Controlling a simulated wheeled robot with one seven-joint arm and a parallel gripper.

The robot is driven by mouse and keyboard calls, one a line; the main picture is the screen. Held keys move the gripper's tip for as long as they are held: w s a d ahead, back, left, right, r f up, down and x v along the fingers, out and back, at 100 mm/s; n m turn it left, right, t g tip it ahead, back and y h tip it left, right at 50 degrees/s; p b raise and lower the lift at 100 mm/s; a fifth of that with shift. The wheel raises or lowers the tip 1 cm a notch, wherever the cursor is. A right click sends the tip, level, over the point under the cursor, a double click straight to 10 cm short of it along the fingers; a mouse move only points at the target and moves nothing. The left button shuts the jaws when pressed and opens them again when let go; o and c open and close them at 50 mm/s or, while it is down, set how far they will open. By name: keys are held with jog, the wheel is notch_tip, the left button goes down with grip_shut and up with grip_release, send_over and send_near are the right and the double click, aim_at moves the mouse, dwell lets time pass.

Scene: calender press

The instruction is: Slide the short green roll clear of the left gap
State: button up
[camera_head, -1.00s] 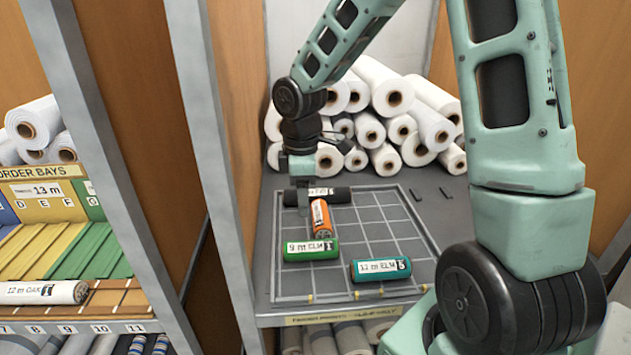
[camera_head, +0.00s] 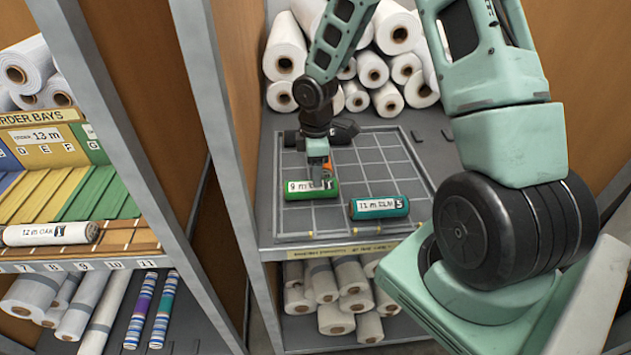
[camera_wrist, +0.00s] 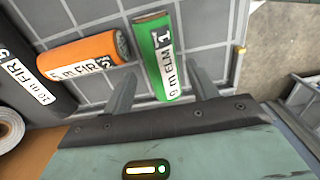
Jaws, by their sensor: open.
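The short green roll (camera_head: 293,194), labelled 9 m ELM, lies crosswise near the front left of the gridded tray. In the wrist view the green roll (camera_wrist: 150,50) shows between the lines of my two fingers. My gripper (camera_head: 318,182) is open, low over this roll's right half; I cannot tell whether it touches. My gripper's fingers (camera_wrist: 165,85) also show in the wrist view. An orange roll (camera_wrist: 82,60) lies just behind the green one, mostly hidden in the head view. Small brass posts (camera_head: 312,234) line the tray's front edge; the left gap there looks empty.
A teal roll (camera_head: 380,207) lies to the right of the green one. A black roll (camera_wrist: 30,75) lies at the back left, partly behind my arm in the head view. White rolls (camera_head: 285,55) are piled behind the tray. An upright divider (camera_head: 225,120) stands close on the left.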

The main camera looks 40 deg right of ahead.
jog(key=shift+f, duration=2.75)
jog(key=shift+c, duration=0.4)
jog(key=c, duration=0.7)
jog(key=shift+s+d+r, duration=0.1)
jog(key=shift+s+d, duration=0.85)
jog(key=shift+d, duration=0.45)
jog(key=shift+s+d, duration=0.9)
jog(key=shift+d, duration=0.45)
jog(key=shift+s+d+r, duration=0.1)
jog(key=shift+s+d, duration=0.85)
jog(key=shift+d, duration=0.45)
jog(key=shift+s+d, duration=0.55)
jog(key=shift+d, duration=0.3)
jog(key=shift+s+d, duration=0.55)
jog(key=shift+d, duration=0.25)
jog(key=shift+s+d, duration=0.55)
jog(key=shift+d, duration=0.3)
jog(key=o, duration=1.1)
jog(key=shift+f, duration=0.1)
